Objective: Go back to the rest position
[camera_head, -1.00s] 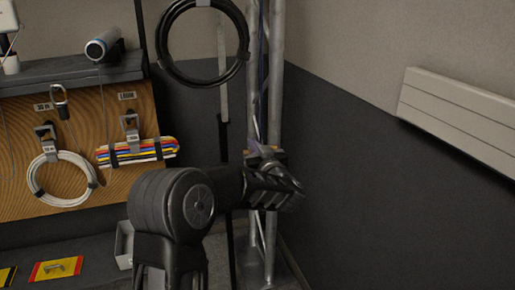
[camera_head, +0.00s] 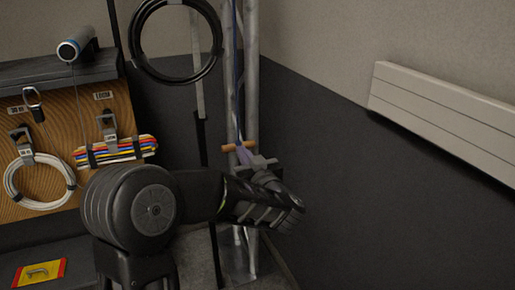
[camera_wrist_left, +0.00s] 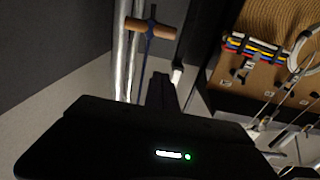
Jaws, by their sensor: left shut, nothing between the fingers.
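My left gripper (camera_head: 256,162) is in front of the metal truss (camera_head: 251,75), just below and right of a short orange-brown bar (camera_head: 238,146) on it. In the left wrist view the gripper (camera_wrist_left: 160,82) is shut and empty, its dark fingers pointing up the picture. The same bar (camera_wrist_left: 140,25) crosses the truss tubes there, with a blue cable (camera_wrist_left: 148,62) hanging from it. The bar and the fingertips look apart. My right gripper is in neither view.
A wooden board (camera_head: 53,125) at left carries a white cable coil (camera_head: 16,190) and coloured cables (camera_head: 115,152). A black cable ring (camera_head: 143,55) hangs left of the truss. A pale wall panel (camera_head: 440,110) is at right. The floor right of the truss looks clear.

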